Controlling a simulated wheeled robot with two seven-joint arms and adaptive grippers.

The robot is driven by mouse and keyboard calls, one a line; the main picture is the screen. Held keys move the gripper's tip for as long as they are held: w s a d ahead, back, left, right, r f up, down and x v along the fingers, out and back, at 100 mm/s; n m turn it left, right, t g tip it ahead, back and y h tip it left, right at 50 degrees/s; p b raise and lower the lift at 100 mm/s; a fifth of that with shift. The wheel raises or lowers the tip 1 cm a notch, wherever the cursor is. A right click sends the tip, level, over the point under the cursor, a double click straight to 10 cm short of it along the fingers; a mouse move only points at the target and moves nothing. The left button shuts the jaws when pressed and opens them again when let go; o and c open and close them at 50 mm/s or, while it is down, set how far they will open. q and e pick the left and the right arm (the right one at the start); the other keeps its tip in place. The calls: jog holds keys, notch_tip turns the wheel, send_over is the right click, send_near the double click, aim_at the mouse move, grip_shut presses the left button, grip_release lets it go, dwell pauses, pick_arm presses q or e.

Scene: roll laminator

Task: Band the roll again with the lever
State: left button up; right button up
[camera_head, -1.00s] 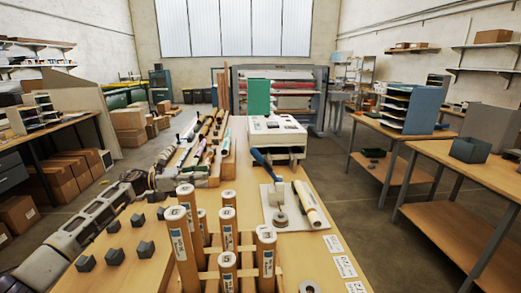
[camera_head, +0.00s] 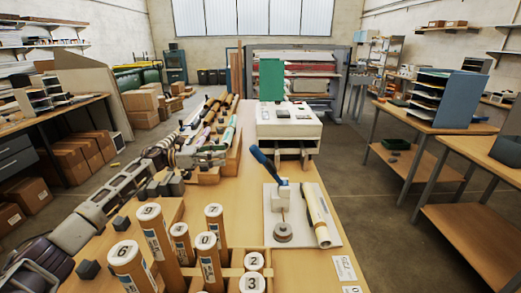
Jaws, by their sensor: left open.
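The lever (camera_head: 263,160) has a blue handle that rises tilted to the left from a pale upright block (camera_head: 281,198). The block stands on a white board (camera_head: 271,236) on the wooden table. A round grey disc (camera_head: 283,232) sits in front of the block. A cream roll (camera_head: 319,218) lies lengthwise on the board, right of the lever block. My left arm comes in from the left, and my left gripper (camera_head: 212,153) is open, left of the lever and apart from it, near the racked rolls. Its fingertips are small and hard to make out. My right gripper is not in view.
Several numbered upright tubes (camera_head: 149,212) stand in a wooden holder at the front. A white machine (camera_head: 288,122) stands behind the board. Long rolls (camera_head: 215,108) lie in a rack at the back left. Dark blocks (camera_head: 88,268) and printed cards (camera_head: 343,268) lie on the table.

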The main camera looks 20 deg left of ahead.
aim_at(257, 152)
pick_arm(q)
jog(key=shift+w, duration=0.1)
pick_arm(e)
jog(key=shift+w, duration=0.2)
pick_arm(q)
jog(key=shift+r, duration=0.15)
jog(key=p+x, duration=0.3)
jog(key=x, duration=0.9)
jog(key=shift+d+p, duration=0.3)
jog(key=shift+w+d, duration=0.25)
jog(key=shift+d, duration=0.35)
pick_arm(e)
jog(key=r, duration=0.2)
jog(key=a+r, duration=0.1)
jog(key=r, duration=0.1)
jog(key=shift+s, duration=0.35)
